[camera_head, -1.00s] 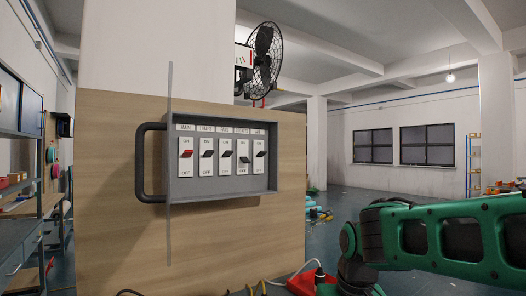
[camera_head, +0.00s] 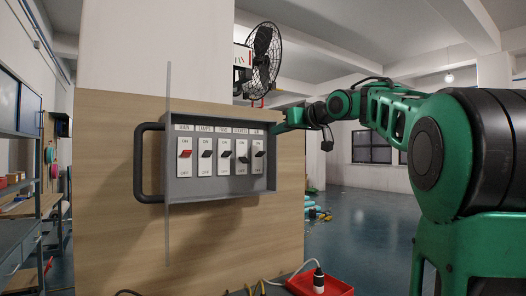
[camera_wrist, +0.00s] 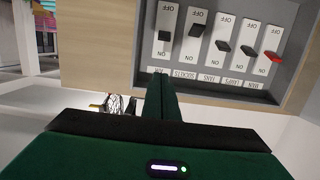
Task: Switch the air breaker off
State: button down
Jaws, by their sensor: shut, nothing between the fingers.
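The grey breaker box (camera_head: 222,186) is on a wood-panelled wall, with a row of switches. The air breaker (camera_head: 260,154) is the rightmost one, with a black lever that looks tipped up towards ON. In the upside-down wrist view the air breaker (camera_wrist: 165,35) is leftmost, above my fingertips. My gripper (camera_head: 282,128) is at the box's upper right edge, its tips partly hard to make out. In the wrist view my gripper (camera_wrist: 160,85) has its green fingers together and empty, close to the AIR label and apart from the lever.
The red main switch (camera_head: 185,154) is leftmost; the sockets lever (camera_head: 244,160) sits lower than its neighbours. A black handle (camera_head: 140,163) sticks out at the box's left. A fan (camera_head: 264,60) hangs above. A red tray (camera_head: 325,285) is below right. Open floor lies right.

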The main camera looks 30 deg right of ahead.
aim_at(256, 138)
jog(key=w, duration=0.3)
jog(key=w+f, duration=0.1)
jog(key=w, duration=0.6)
jog(key=shift+a+f, duration=0.2)
jog(key=shift+f, duration=0.15)
jog(key=shift+s+f, duration=0.65)
jog(key=shift+f, duration=0.35)
jog(key=shift+s+f, duration=0.35)
jog(key=shift+f, duration=0.4)
